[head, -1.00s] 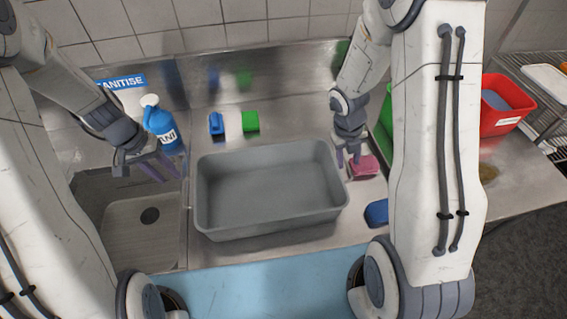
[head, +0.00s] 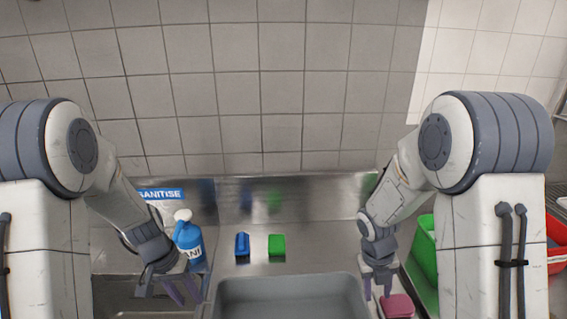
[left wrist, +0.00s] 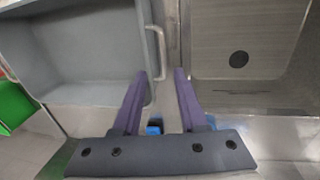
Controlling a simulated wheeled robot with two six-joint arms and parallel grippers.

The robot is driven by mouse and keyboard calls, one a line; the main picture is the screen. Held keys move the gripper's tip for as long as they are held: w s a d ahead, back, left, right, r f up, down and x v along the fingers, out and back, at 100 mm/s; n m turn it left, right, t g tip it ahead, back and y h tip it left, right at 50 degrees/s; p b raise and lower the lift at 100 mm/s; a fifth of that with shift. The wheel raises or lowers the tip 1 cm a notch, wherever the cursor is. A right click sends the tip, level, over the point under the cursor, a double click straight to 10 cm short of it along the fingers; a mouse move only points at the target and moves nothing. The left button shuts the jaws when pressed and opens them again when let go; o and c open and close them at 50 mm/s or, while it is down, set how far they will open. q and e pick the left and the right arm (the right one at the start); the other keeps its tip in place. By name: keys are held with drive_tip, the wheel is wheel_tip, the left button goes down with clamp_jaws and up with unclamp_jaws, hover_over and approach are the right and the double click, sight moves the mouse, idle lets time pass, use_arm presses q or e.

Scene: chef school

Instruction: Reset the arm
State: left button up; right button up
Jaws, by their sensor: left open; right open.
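My left gripper (head: 184,291) is open and empty at the left, in front of the blue spray bottle and left of the grey tub. In the left wrist view its two purple fingers (left wrist: 161,75) are apart, with nothing between them but steel counter and a small blue thing behind. My right gripper (head: 377,290) is open at the right edge of the grey tub (head: 290,284), just left of a pink block (head: 397,306). I see nothing held in it.
The blue spray bottle (head: 188,240) stands on the steel counter. A blue block (head: 242,244) and a green block (head: 277,245) lie behind the tub. A green bin (head: 426,245) and a red bin (head: 556,245) stand at the right. A sink (left wrist: 247,40) is beside the tub.

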use_arm(q)
drive_tip(key=s+d+r+m+b, duration=0.4)
drive_tip(key=s+d, duration=0.5)
drive_tip(key=d, duration=0.4)
use_arm(e)
drive_tip(key=s+a+r+m+y, duration=0.1)
drive_tip(key=s+a+r+m, duration=0.1)
drive_tip(key=s+a+m, duration=0.35)
drive_tip(key=s+a+r+m, duration=0.2)
drive_tip(key=a+m, duration=0.5)
drive_tip(key=m, duration=0.2)
use_arm(q)
drive_tip(key=s+d+m+y+b, duration=0.1)
drive_tip(key=s+d+m+b, duration=0.2)
drive_tip(key=s, duration=0.8)
drive_tip(key=shift+s+d+b, duration=0.2)
drive_tip(key=shift+s+b, duration=0.2)
drive_tip(key=shift+b, duration=0.1)
use_arm(e)
drive_tip(key=s+a+m+y, duration=0.1)
drive_tip(key=s+a+m, duration=0.2)
drive_tip(key=s+m, duration=0.3)
drive_tip(key=s+a+m+y, duration=0.1)
drive_tip(key=s+a+m, duration=0.2)
drive_tip(key=s+m, duration=0.4)
drive_tip(key=shift+s+a+m, duration=0.25)
drive_tip(key=shift+a+m, duration=0.05)
drive_tip(key=shift+m, duration=0.15)
